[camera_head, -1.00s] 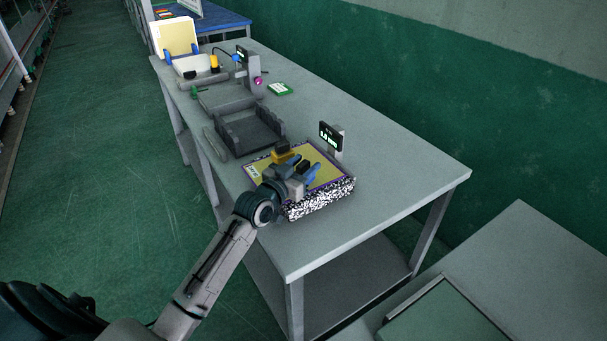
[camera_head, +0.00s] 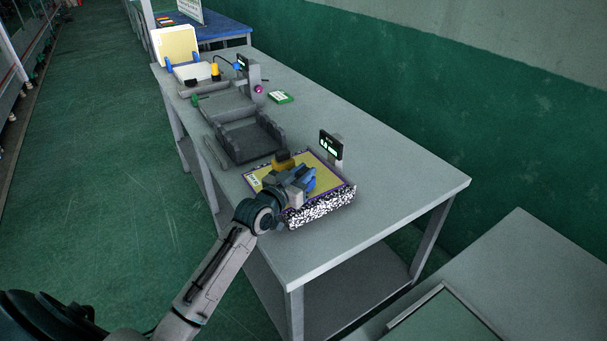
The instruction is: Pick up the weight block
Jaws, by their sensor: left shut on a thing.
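My left gripper (camera_head: 304,180) has blue fingers and is low over the yellow-topped platform (camera_head: 327,166), which has a speckled black-and-white front. The fingers are shut on the weight block, which they hide almost entirely. I cannot tell whether the block still touches the platform. A brass-and-dark block (camera_head: 283,161) sits on the platform just beyond the gripper. My right gripper is not in view.
A small display (camera_head: 331,145) stands at the platform's back right edge. A dark open tray (camera_head: 250,143) lies beyond the platform. Further off are a green-edged card (camera_head: 281,97) and a yellow panel (camera_head: 175,43). The table's right half (camera_head: 400,180) is clear.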

